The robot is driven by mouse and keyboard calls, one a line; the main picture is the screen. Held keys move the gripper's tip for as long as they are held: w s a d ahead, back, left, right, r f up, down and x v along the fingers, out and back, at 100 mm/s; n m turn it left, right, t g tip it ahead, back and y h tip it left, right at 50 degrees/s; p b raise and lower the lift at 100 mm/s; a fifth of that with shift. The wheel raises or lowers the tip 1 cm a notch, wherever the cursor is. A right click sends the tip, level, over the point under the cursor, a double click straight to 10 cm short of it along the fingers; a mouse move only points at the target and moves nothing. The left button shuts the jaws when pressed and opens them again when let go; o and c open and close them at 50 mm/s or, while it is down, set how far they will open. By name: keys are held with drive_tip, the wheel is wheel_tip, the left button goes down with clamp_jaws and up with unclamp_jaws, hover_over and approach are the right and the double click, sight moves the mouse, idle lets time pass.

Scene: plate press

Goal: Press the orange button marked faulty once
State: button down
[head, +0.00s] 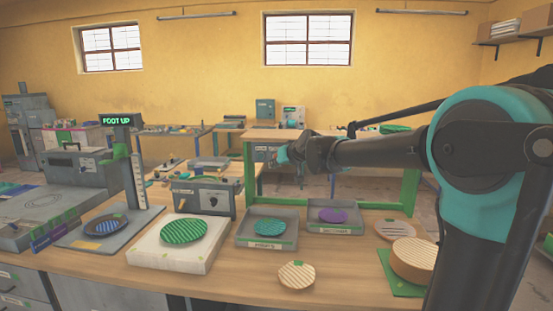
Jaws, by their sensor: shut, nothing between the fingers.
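I cannot make out an orange button marked faulty in the head view; it may be hidden or too small to tell. A grey control box (203,197) with a dark knob and small labels stands on the bench, left of the middle. My gripper (284,155) is shut and empty. It is held in the air in front of the green frame, up and to the right of the control box. It is small in the picture and partly hidden by my arm.
A press stand with a lit FOOT UP sign (116,121) stands left, with a dark plate (106,225) at its foot. A green striped plate (184,231) lies on a white block. Two grey trays (266,246) hold plates. A green frame (250,182) rises behind them.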

drive_tip(key=w, duration=0.6)
drive_tip(key=shift+w, duration=0.15)
drive_tip(key=shift+w+d, duration=0.1)
drive_tip(key=shift+w, duration=0.05)
idle(1.3)
drive_tip(key=shift+w, duration=0.3)
drive_tip(key=shift+w, duration=0.35)
idle(0.6)
idle(0.4)
drive_tip(key=shift+s, duration=0.8)
drive_tip(key=shift+s, duration=2.5)
